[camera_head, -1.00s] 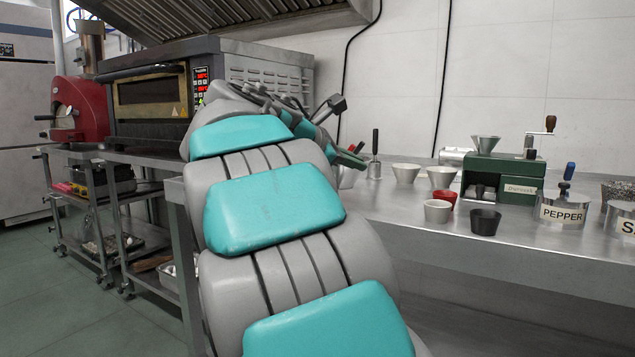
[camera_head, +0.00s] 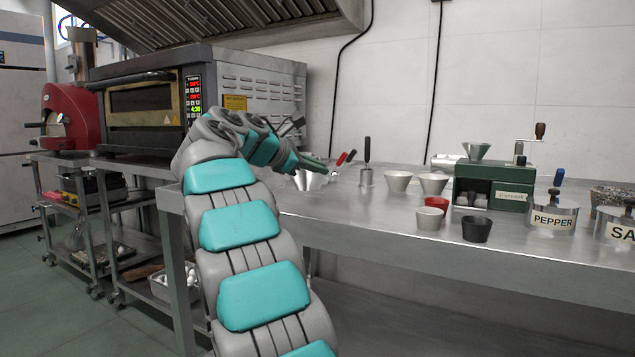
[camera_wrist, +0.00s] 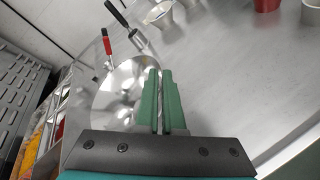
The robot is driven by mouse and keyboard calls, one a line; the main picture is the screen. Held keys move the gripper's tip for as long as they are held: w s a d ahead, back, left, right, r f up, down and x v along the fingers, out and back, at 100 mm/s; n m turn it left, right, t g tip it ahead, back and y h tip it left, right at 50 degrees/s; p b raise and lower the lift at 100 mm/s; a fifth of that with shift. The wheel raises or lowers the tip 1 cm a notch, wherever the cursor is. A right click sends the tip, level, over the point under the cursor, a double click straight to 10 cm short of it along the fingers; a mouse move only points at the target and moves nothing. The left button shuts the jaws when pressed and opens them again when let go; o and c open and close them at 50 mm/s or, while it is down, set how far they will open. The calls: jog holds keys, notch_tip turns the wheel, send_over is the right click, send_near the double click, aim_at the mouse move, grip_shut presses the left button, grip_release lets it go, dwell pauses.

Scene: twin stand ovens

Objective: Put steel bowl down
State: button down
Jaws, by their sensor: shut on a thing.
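The steel bowl (camera_head: 308,182) is shiny and shows in the head view beneath my gripper, partly hidden by the arm, near the left end of the steel counter (camera_head: 370,228). My gripper (camera_head: 322,166) has green fingers. In the wrist view the fingers (camera_wrist: 160,74) are close together and shut on the right side of the bowl (camera_wrist: 112,98). I cannot tell whether the bowl touches the counter.
Behind the bowl stand a dark-handled tool (camera_head: 367,162) and a red-handled one (camera_wrist: 107,43). Pale cups (camera_head: 397,183), a red cup (camera_head: 437,204), a black cup (camera_head: 477,229), a green grinder (camera_head: 494,188) and a pepper tin (camera_head: 553,215) stand to the right. An oven (camera_head: 245,93) is left.

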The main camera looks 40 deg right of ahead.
jog(key=shift+f+b, duration=0.8)
jog(key=shift+f, duration=0.9)
jog(key=shift+f, duration=0.15)
jog(key=c, duration=1)
grip_release()
jog(key=shift+c, duration=0.2)
jog(key=shift+a+r, duration=0.15)
jog(key=shift+r, duration=0.1)
jog(key=p+v, duration=0.2)
jog(key=v, duration=0.9)
jog(key=shift+a, duration=0.35)
